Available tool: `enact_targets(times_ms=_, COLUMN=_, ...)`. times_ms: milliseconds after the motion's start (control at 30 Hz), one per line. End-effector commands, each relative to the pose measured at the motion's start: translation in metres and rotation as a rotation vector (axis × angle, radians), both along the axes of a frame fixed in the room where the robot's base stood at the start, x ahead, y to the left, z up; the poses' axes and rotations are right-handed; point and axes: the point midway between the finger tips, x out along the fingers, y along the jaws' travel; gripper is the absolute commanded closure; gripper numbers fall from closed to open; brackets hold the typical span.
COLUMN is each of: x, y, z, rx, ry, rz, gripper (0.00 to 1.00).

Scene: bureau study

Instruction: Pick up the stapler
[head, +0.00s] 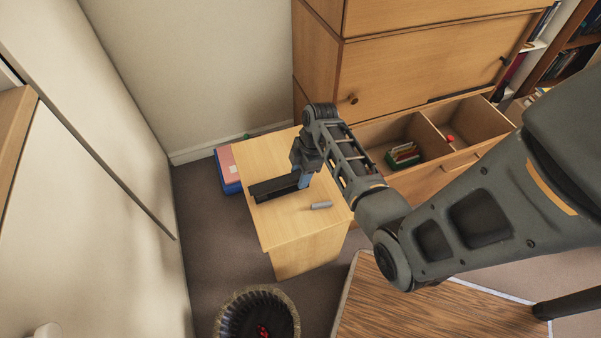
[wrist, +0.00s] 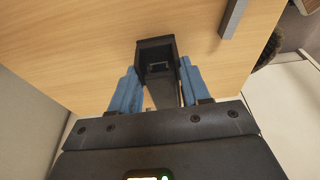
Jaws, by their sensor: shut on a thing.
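The black stapler (head: 272,187) is at the top of the small light-wood cabinet (head: 275,230) in the head view. My gripper (head: 303,178) is at its right end, reaching down from above. In the wrist view the stapler (wrist: 157,62) sits between the two blue fingers of my gripper (wrist: 155,92), which are shut on its sides. Part of the stapler is hidden by the gripper body. I cannot tell whether the stapler touches the cabinet top or is slightly above it.
A small grey block (head: 321,205) lies on the cabinet top near the stapler. An open drawer (head: 447,150) with cards is to the right. A waste bin (head: 257,312) stands in front. A wood-grain tabletop (head: 430,312) is at the lower right. Blue and pink boxes (head: 228,170) stand behind left.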

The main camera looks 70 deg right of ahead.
Motion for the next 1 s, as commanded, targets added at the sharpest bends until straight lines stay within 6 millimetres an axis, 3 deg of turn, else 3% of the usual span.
enact_targets(times_ms=1000, x=0.000, y=0.000, z=0.056, rx=-0.001, ry=-0.001, rz=0.000, gripper=0.90)
